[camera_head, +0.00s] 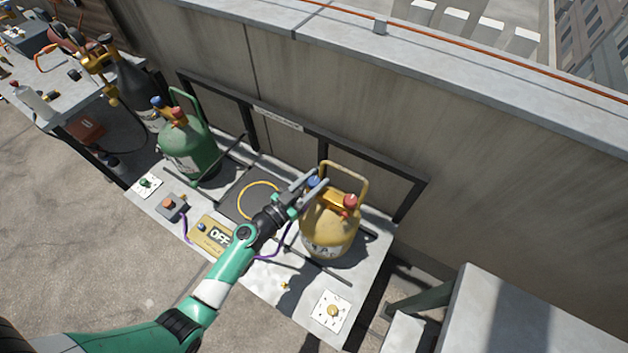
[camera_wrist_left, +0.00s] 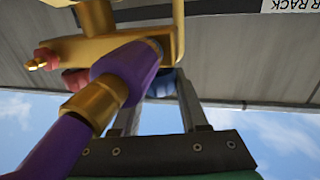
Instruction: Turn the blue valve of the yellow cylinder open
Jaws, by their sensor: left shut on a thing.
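The yellow cylinder (camera_head: 328,232) stands upright on the light bench, with a handle loop on top and a red valve (camera_head: 350,201) on its right side. Its blue valve (camera_head: 313,182) is on the upper left side, at the tips of my left gripper (camera_head: 318,180). In the left wrist view the blue valve (camera_wrist_left: 170,83) lies between the two grey fingers, which are shut on it. A purple hose (camera_wrist_left: 130,70) with a brass fitting partly covers that view. My right gripper is in neither view.
A green cylinder (camera_head: 190,150) with blue and red valves stands further left. A box reading OFF (camera_head: 212,238) and a dial plate (camera_head: 331,311) sit on the bench. A dark rack frame (camera_head: 400,182) and wall stand behind.

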